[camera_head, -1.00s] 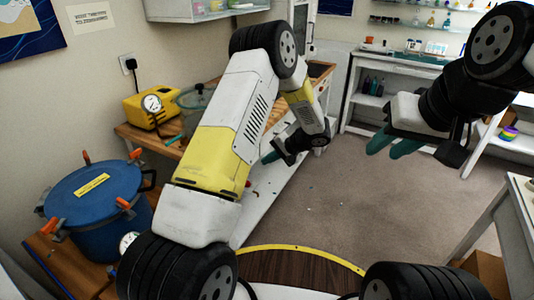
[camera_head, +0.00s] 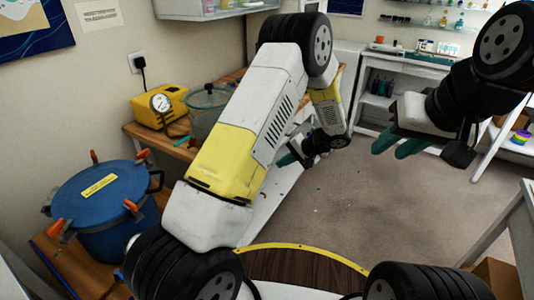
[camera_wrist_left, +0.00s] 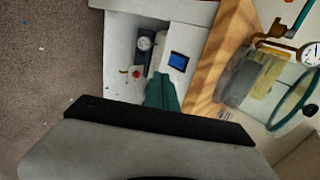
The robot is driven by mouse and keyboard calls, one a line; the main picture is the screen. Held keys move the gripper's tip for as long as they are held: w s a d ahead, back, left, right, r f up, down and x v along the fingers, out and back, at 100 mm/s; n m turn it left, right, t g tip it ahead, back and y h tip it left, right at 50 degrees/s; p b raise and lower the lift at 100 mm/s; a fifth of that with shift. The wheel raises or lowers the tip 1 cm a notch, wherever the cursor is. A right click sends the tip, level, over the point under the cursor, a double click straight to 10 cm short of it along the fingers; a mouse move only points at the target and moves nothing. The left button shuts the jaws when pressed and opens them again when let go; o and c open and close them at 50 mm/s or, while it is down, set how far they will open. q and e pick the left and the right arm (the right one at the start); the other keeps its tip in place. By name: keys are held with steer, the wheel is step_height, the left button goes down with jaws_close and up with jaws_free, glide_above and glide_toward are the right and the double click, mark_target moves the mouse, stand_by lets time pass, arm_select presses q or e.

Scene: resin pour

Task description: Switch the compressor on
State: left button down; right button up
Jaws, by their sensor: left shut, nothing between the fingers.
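In the left wrist view a small dark grey unit with a round gauge and a red button (camera_wrist_left: 137,73) sits on a white surface. It could be the compressor, but no label is readable. My left gripper (camera_head: 289,158) is shut and empty beside the wooden bench; its teal fingers also show in the left wrist view (camera_wrist_left: 163,92), pointing towards the unit, just below and right of the red button in the picture. I cannot tell whether they touch anything. A yellow machine with a gauge (camera_head: 158,104) stands on the bench. My right gripper (camera_head: 398,143) is open and empty.
A clear chamber (camera_head: 209,105) stands beside the yellow machine. A blue pot with orange clamps (camera_head: 99,192) stands at the left. A blue square item (camera_wrist_left: 178,61) lies near the grey unit.

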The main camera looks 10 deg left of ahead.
arm_select(q)
steer(key=a+r+x, duration=0.1)
steer(key=a+x, duration=0.1)
steer(key=x, duration=1.1)
steer(key=shift+w+r, duration=0.3)
steer(key=shift+r, duration=0.1)
steer(key=shift+a, duration=0.1)
steer(key=shift+r, duration=0.1)
steer(key=shift+r, duration=0.65)
